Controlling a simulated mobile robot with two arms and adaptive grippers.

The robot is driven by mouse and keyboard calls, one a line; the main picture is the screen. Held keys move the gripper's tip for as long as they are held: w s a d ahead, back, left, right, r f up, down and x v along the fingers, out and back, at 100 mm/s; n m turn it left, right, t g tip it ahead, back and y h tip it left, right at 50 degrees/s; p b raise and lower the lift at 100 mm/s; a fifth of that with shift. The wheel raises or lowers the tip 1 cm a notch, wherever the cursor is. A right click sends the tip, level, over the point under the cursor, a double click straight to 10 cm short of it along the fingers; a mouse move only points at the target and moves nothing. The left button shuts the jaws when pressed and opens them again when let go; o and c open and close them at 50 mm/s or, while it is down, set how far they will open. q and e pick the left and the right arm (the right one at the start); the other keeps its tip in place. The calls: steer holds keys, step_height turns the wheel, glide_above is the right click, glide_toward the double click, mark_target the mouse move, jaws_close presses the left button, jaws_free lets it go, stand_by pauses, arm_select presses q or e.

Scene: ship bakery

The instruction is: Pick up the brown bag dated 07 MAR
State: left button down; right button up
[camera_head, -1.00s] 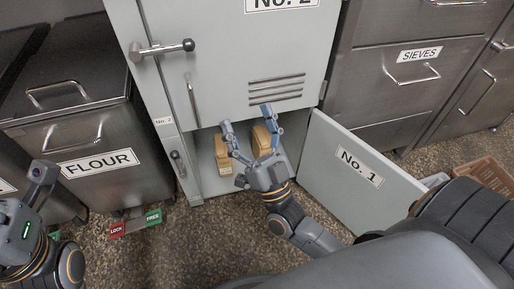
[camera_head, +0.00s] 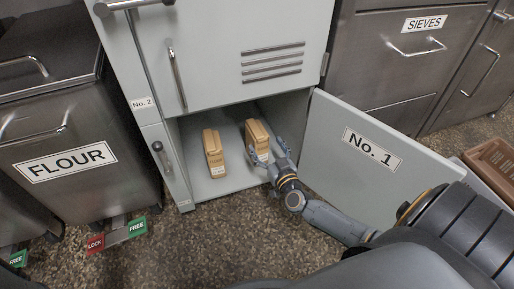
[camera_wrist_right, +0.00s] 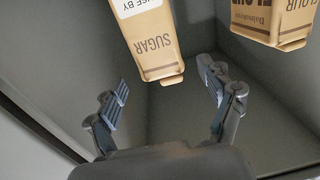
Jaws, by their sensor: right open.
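Two brown paper bags stand in the open lower locker compartment (camera_head: 190,188). The left bag (camera_head: 215,158) has a white label low on its front. The right bag (camera_head: 256,138) stands a little deeper. My right gripper (camera_head: 269,148) is beside the right bag's lower right side, partly overlapping it. In the right wrist view a bag marked SUGAR (camera_wrist_right: 157,52) with a white USE BY label lies ahead, between the open fingers (camera_wrist_right: 165,85). A bag marked FLOUR (camera_wrist_right: 270,22) is at the upper right there. No date is readable. My left gripper is out of view.
The No. 1 door (camera_head: 330,165) stands open to the right of the compartment. The closed upper locker door (camera_head: 215,45) is above it. A flour bin (camera_head: 100,185) stands at left, sieve drawers (camera_head: 400,75) at right, and a brown crate (camera_head: 495,160) at far right.

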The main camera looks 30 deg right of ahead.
mark_target(259, 133)
steer(key=shift+w, duration=0.35)
steer(key=shift+w+d, duration=0.1)
steer(key=shift+w, duration=0.1)
steer(key=w+b, duration=0.2)
steer(key=w, duration=0.1)
steer(key=w+b, duration=0.1)
steer(key=shift+w+d, duration=0.15)
steer(key=shift+d, duration=0.15)
steer(key=shift+w+r, duration=0.2)
steer(key=shift+w, duration=0.05)
jaws_close()
steer(key=shift+d+r, duration=0.1)
steer(key=shift+r, duration=0.05)
